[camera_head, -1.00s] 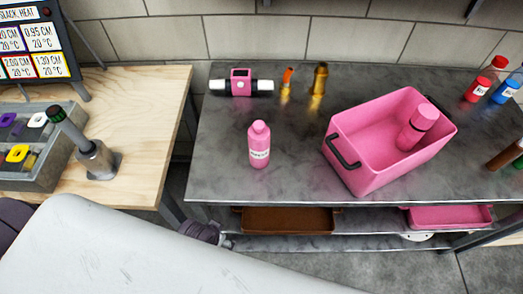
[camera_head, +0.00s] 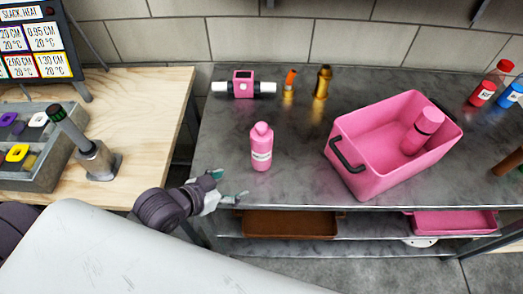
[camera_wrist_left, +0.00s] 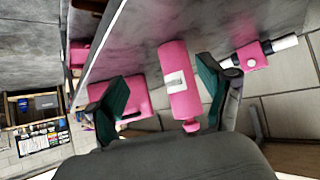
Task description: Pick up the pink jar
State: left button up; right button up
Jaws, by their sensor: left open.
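A pink jar (camera_head: 261,150) with a white label and pink cap stands upright on the grey table, left of the pink crate. My left gripper (camera_head: 227,186) is at the table's front edge, in front of and a little left of the jar. Its green-padded fingers are apart and empty. In the left wrist view the same jar (camera_wrist_left: 177,68) shows between the two fingers, beyond them. A second pink jar (camera_head: 423,128) with a dark band leans inside the pink crate (camera_head: 365,181). My right gripper is not in view.
A pink and white fitting (camera_head: 243,86) and two small brass parts (camera_head: 321,82) stand behind the jar. Red (camera_head: 481,92) and blue bottles are at the right. A wooden table (camera_head: 140,85) with a grey tray is at the left. The tabletop around the jar is clear.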

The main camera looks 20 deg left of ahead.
aim_at(253, 146)
pick_arm(q)
jog(key=w+a+r+t+h, duration=0.1)
jog(key=w+r+t+h, duration=0.2)
jog(key=w+r, duration=0.2)
jog(key=shift+m, duration=0.4)
jog(key=p+x, duration=0.1)
jog(key=x, duration=0.6)
jog(key=shift+w+f, duration=0.1)
jog(key=shift+w, duration=0.05)
jog(key=p+x, duration=0.1)
jog(key=x, duration=0.3)
jog(key=shift+w+d, duration=0.25)
jog(key=shift+d, duration=0.05)
jog(key=shift+w+d+f, duration=0.2)
jog(key=shift+w+d, duration=0.05)
jog(key=shift+w, duration=0.15)
jog(key=c, duration=1.1)
jog(key=shift+c, duration=0.2)
